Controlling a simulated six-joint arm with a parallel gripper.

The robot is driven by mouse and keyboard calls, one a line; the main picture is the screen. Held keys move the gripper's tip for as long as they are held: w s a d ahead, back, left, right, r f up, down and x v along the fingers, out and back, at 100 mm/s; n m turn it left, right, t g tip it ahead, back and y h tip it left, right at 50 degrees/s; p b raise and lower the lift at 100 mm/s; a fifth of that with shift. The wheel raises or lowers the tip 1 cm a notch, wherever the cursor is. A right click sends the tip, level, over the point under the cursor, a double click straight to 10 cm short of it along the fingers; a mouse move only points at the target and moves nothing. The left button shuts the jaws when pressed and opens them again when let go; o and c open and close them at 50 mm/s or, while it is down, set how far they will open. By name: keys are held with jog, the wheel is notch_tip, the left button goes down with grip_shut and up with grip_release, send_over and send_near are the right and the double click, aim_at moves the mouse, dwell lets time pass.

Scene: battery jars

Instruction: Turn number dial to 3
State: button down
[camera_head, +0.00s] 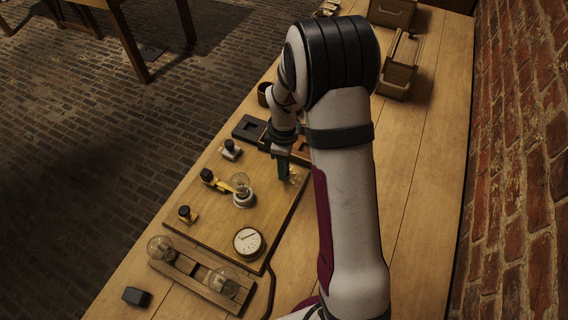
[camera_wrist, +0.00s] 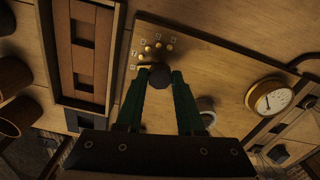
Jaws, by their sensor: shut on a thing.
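The number dial shows in the wrist view as a dark, faceted knob (camera_wrist: 160,86) with a brass pointer (camera_wrist: 147,67) at its upper left. Several brass studs (camera_wrist: 158,45) with small number plates (camera_wrist: 146,41) curve around its far side. The pointer aims left, towards the lowest-left plate; the numbers are too small to read. My gripper (camera_wrist: 159,76), with green fingers, is shut on the knob, one finger on each side. In the head view my gripper (camera_head: 283,173) points down at the board, and it and my arm hide the knob.
The wooden board (camera_head: 222,217) also carries a bulb (camera_head: 241,182), a round meter (camera_head: 248,241) and small switches (camera_head: 209,177). A rack with glass bulbs (camera_head: 190,265) stands in front. Dark trays (camera_head: 248,128) lie close behind the dial. A brick wall (camera_head: 520,170) is at the right.

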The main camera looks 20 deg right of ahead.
jog(key=shift+m, duration=0.3)
jog(key=m, duration=0.3)
jog(key=shift+m, duration=0.4)
jog(key=m, duration=0.4)
jog(key=shift+m, duration=0.3)
jog(key=m, duration=0.4)
jog(key=shift+m, duration=2.3)
jog(key=c, duration=0.5)
grip_release()
